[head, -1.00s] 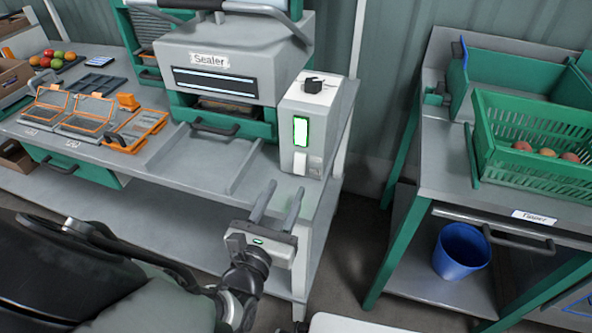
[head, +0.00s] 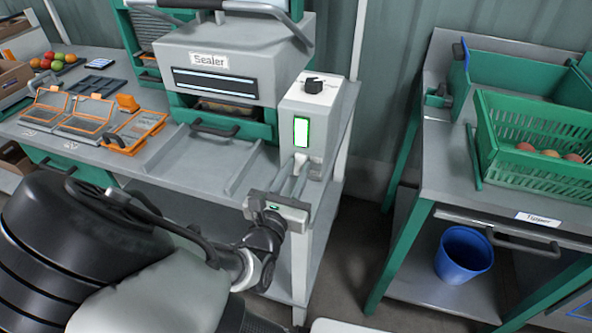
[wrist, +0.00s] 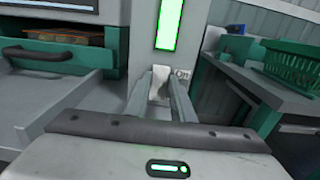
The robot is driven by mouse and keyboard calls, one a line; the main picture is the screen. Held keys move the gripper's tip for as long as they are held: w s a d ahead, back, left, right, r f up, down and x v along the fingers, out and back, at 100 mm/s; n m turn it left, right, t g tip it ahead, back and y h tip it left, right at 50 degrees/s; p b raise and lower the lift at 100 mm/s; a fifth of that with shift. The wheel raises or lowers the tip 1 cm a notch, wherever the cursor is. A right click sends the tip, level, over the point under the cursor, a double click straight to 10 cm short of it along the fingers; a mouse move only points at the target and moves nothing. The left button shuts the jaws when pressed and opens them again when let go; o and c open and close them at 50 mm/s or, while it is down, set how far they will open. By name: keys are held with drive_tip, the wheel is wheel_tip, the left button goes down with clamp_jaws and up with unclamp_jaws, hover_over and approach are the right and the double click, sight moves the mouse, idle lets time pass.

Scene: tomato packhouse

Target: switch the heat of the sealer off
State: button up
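The sealer (head: 222,58) stands on the left bench. Its grey control box (head: 315,100) has a black knob on top and a lit green panel (head: 301,131) on its front. The green panel also shows in the wrist view (wrist: 169,24). Below it is a small white switch (wrist: 160,84), with the word "On" beside it on the right. My gripper (head: 293,170) is in front of the box, pointing at the switch. In the wrist view its two fingers lie on either side of the switch, apart from each other. I cannot tell whether they touch it.
The sealer's green drawer (head: 222,131) with a dark handle is left of the box. Orange frames (head: 92,114) lie farther left on the bench. To the right, past a floor gap, stands a table with a green crate (head: 530,170); a blue bucket (head: 463,255) is below.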

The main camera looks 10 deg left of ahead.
clamp_jaws()
drive_tip(key=shift+f+t+b, duration=0.3)
drive_tip(key=shift+f+b, duration=0.1)
drive_tip(key=shift+b, duration=0.1)
drive_tip(key=shift+f+t+b, duration=0.15)
drive_tip(key=shift+t+b, duration=0.2)
drive_tip(key=shift+t, duration=0.05)
drive_tip(key=shift+t+h+b, duration=0.3)
drive_tip(key=shift+t+b, duration=0.05)
drive_tip(key=shift+t, duration=0.25)
drive_tip(key=o, duration=0.8)
unclamp_jaws()
drive_tip(key=shift+s, duration=0.1)
drive_tip(key=p+v, duration=0.2)
drive_tip(key=v, duration=1.5)
drive_tip(key=shift+s, duration=0.15)
